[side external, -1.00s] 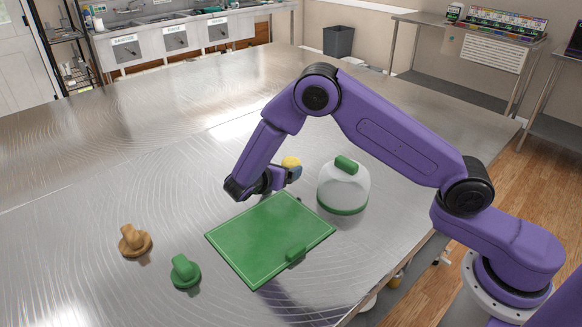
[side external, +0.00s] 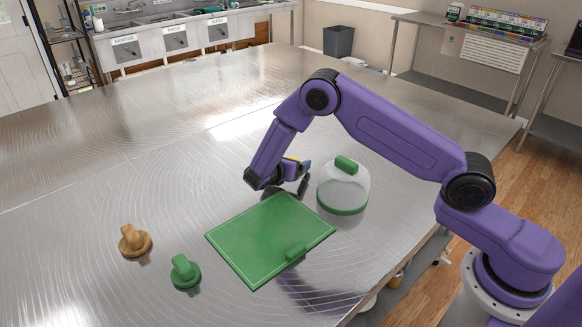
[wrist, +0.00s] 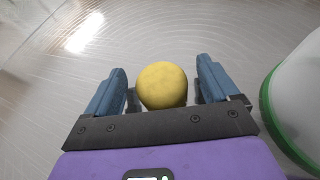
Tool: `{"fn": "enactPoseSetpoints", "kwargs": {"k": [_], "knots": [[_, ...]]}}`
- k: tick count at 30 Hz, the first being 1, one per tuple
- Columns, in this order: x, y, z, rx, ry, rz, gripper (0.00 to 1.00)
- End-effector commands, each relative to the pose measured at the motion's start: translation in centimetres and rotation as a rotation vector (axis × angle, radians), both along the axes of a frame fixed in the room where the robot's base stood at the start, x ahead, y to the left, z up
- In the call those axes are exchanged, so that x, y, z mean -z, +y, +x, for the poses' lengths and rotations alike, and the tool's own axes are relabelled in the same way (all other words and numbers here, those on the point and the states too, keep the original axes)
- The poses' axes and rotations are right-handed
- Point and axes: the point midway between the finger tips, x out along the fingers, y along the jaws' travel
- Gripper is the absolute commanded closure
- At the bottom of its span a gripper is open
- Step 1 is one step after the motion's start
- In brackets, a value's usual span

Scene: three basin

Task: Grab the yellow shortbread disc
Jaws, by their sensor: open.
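The yellow shortbread disc (wrist: 162,86) shows in the wrist view as a rounded yellow shape between the two blue fingers of my gripper (wrist: 161,72). A narrow gap shows on each side, and the fingers look apart from it. Its lower edge is hidden by the gripper's dark crossbar. In the side view my gripper (side external: 303,177) is low over the metal table, behind the green board and left of the white dome. There the arm hides most of the disc, and only a sliver of yellow shows. The gripper is open.
A white dome with a green rim and knob (side external: 343,190) stands close on the right, also in the wrist view (wrist: 300,100). A green board (side external: 265,240) lies in front. A tan knobbed piece (side external: 134,242) and a green one (side external: 184,272) sit front left. The table's left is clear.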

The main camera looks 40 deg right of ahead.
Motion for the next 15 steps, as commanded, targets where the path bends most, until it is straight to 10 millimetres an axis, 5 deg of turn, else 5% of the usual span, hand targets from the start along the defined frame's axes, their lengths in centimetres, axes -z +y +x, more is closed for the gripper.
{"fn": "enactPoseSetpoints", "kwargs": {"k": [1, 6, 15], "knots": [[-0.01, 0.03, -0.01, 0.000, 0.000, 0.000, 0.12], [-0.02, 0.04, -0.02, 0.000, 0.000, 0.000, 0.67], [-0.16, 0.07, -0.01, 0.000, -0.001, 0.000, 0.69]]}}
